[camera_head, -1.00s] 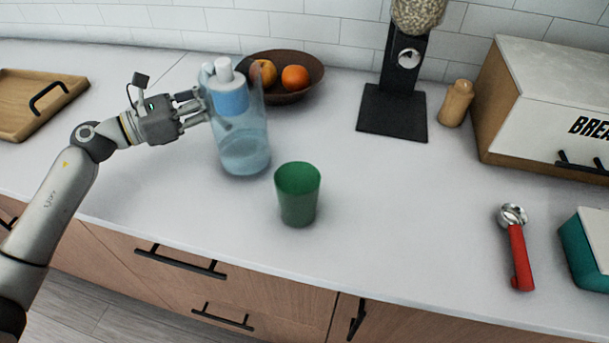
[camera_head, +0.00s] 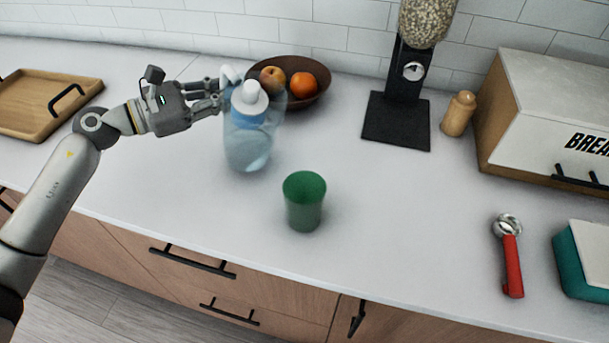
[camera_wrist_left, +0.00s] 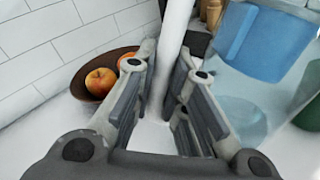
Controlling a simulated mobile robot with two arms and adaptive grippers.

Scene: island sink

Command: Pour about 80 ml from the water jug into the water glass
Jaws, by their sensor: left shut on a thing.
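The water jug (camera_head: 248,148) is clear and bluish, with a blue insert inside and a white top. Its water shows low in the body with a slanted surface, and the jug looks tilted. My left gripper (camera_head: 214,97) is shut on the jug's white handle; in the left wrist view the handle (camera_wrist_left: 172,55) runs between the fingers and the jug body (camera_wrist_left: 262,85) is at right. The water glass (camera_head: 303,205) is green and stands upright on the counter, right of and nearer than the jug. Its inside cannot be made out. My right gripper is not in view.
A brown bowl (camera_head: 318,95) with fruit is close behind the jug. A wooden tray (camera_head: 22,120) lies at left. A dispenser on a black base (camera_head: 397,120), a wooden shaker (camera_head: 458,113) and a bread box (camera_head: 530,125) stand at the back right. A red-handled scoop (camera_head: 512,265) lies at right.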

